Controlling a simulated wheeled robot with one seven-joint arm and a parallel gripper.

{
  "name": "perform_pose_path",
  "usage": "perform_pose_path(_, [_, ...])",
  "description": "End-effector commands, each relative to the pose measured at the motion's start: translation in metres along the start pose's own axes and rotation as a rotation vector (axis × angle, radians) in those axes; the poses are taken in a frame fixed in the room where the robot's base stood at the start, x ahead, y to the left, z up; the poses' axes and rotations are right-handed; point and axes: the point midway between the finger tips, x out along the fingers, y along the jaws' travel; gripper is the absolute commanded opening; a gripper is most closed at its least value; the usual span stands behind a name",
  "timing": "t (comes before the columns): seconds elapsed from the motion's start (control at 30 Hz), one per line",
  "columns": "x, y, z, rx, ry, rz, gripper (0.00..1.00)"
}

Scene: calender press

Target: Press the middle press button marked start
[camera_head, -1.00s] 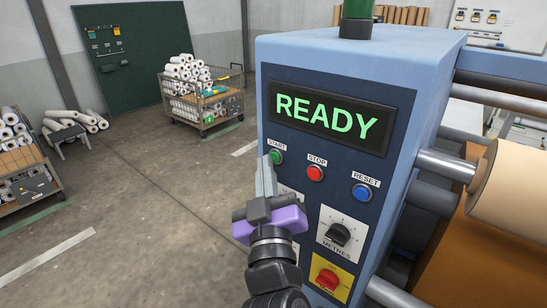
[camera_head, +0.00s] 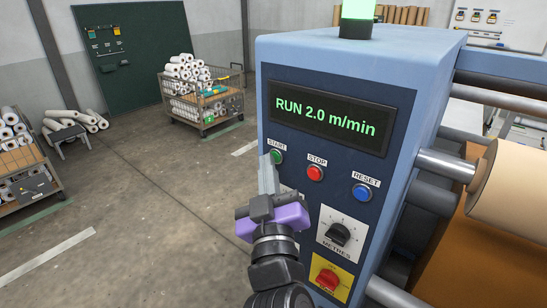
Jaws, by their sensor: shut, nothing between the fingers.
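The green START button (camera_head: 277,156) sits at the upper left of the press's blue control panel, below the display, with its label above it. My gripper (camera_head: 266,160) is shut and empty, its fingertips at the left side of the START button and partly covering it. I cannot tell whether the tips touch it. The display (camera_head: 326,117) reads "RUN 2.0 m/min" in green. The red STOP button (camera_head: 315,173) is to the right, and the blue RESET button (camera_head: 361,193) is farther right. The lamp (camera_head: 357,18) on top of the press glows green.
Below the buttons are a METRES dial (camera_head: 340,234) and a red switch on a yellow plate (camera_head: 327,279). Rollers (camera_head: 450,165) and a paper roll (camera_head: 508,180) stand to the right. A wire cart of rolls (camera_head: 205,98) stands behind left. Open floor lies left of the press.

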Motion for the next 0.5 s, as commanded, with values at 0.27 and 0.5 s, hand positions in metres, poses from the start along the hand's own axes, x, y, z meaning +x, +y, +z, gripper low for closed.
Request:
perform_pose_path(0.27, [-0.009, -0.007, -0.004, 0.0, 0.001, 0.0, 0.0])
perform_pose_path(0.5, [-0.011, -0.008, -0.007, 0.0, 0.0, 0.0, 0.0])
